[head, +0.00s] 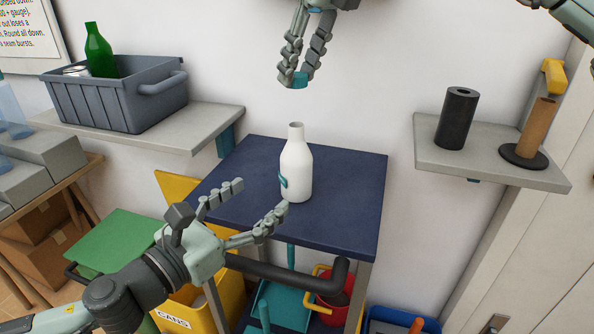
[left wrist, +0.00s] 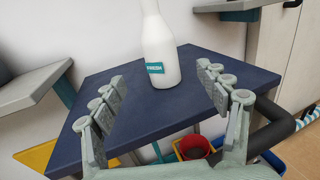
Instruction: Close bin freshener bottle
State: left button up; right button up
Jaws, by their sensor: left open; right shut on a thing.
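The white bottle (head: 296,170) stands upright on the dark blue table, its neck open with no cap on it. It carries a teal label, which shows in the left wrist view on the bottle (left wrist: 160,45). My right gripper (head: 298,80) is above the bottle, shut on a teal cap (head: 300,80), apart from the bottle's mouth. My left gripper (head: 264,202) is open in front of the table; its fingers lie to the near left of the bottle. In the left wrist view the bottle stands beyond and between the open fingers of my left gripper (left wrist: 172,85), not touching them.
The blue table top (head: 345,185) is otherwise clear. A grey crate (head: 115,100) with a green bottle sits on the left shelf. The right shelf (head: 480,165) holds a black roll and a brown roll on a stand. Bins and a red bucket (head: 330,305) are below.

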aim_at(297, 168)
pick_arm(q)
jog(key=x, duration=1.1)
jog(key=shift+w+d, duration=0.25)
jog(key=shift+w, duration=0.05)
jog(key=shift+c, duration=0.5)
grip_shut()
pick_arm(e)
jog(key=shift+f, duration=2.5)
